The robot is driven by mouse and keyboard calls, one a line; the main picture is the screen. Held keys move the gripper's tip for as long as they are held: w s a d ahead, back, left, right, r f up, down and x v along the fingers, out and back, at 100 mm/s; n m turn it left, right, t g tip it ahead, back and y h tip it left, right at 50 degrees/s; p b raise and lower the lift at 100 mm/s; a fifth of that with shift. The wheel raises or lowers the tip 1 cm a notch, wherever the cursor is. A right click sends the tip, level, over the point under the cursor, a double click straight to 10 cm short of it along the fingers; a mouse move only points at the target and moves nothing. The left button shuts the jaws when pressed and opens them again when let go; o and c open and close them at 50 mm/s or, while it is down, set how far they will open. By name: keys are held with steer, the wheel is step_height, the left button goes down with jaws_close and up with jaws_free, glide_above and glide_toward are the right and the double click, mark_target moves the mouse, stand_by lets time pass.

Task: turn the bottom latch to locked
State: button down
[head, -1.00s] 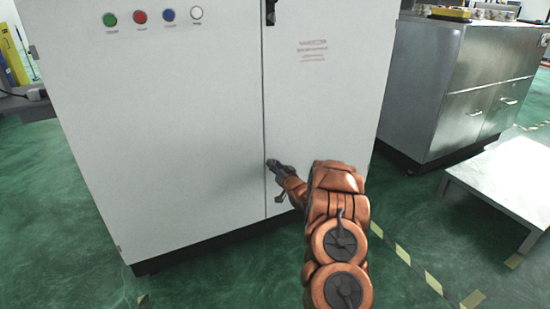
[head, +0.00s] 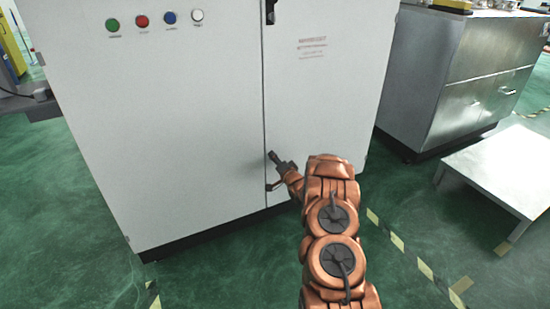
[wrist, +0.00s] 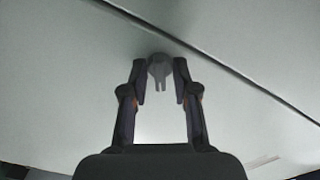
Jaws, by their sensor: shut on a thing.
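The bottom latch (wrist: 159,68) is a small grey piece with a rounded head and a narrow, forked-looking tab, on the pale cabinet door beside the dark door seam. In the head view my gripper (head: 278,171) is at the lower part of the door seam, and the latch cannot be made out clearly there. The latch's exact angle is hard to tell.
The white cabinet (head: 180,120) has several coloured buttons at its top left and a dark upper latch (head: 270,12) on the seam. A metal cabinet (head: 470,95) and a low pale table (head: 500,170) stand to the right.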

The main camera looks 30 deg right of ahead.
stand_by(0.5)
steer(key=c, duration=1.2)
jaws_free()
steer(key=shift+s+a, duration=0.15)
steer(key=shift+s, duration=1.85)
steer(key=shift+s+a, duration=0.2)
steer(key=shift+s, duration=1.8)
steer(key=shift+s+a, duration=0.15)
steer(key=shift+s, duration=1.85)
